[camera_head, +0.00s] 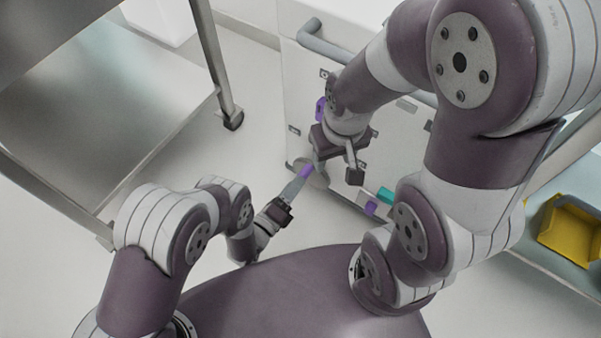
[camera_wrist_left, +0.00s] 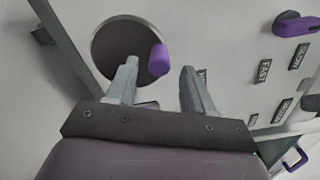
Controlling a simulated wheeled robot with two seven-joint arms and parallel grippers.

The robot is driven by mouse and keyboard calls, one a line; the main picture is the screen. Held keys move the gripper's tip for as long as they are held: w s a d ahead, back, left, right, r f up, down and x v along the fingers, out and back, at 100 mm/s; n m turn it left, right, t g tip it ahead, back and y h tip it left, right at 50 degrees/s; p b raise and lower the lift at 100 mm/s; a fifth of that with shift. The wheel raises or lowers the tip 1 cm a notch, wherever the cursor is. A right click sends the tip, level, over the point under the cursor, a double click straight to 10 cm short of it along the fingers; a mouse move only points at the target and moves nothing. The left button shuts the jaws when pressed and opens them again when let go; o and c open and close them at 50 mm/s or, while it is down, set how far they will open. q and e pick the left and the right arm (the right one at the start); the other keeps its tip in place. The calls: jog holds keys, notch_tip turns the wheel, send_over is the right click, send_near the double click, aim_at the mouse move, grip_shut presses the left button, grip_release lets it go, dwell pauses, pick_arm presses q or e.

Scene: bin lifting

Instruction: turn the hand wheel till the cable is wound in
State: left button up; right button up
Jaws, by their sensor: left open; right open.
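The hand wheel (camera_wrist_left: 112,42) is a dark round disc on a pale panel in the left wrist view, with a purple knob (camera_wrist_left: 158,60) on its right part. In the head view the grey wheel (camera_head: 318,178) is partly hidden by my grippers, and its purple knob (camera_head: 305,171) shows. My left gripper (camera_head: 293,188) is open at the wheel; in its wrist view the fingertips lie either side of the knob, and contact cannot be told. My right gripper (camera_head: 338,170) is open and empty, in front of the panel just above and right of the wheel. I see no cable.
The pale cabinet (camera_head: 300,100) has a grey rail (camera_head: 320,42) on top. A purple lever (camera_wrist_left: 295,25) and labels reading FAST (camera_wrist_left: 264,71) and SLOW (camera_wrist_left: 298,57) sit right of the wheel. A metal table (camera_head: 130,110) stands left, a yellow bin (camera_head: 575,228) right. Floor between is clear.

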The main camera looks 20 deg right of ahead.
pick_arm(q)
jog(key=p+v, duration=0.2)
jog(key=v, duration=0.6)
pick_arm(e)
notch_tip(320, 180, up, 3)
pick_arm(q)
jog(key=shift+s+a, duration=0.1)
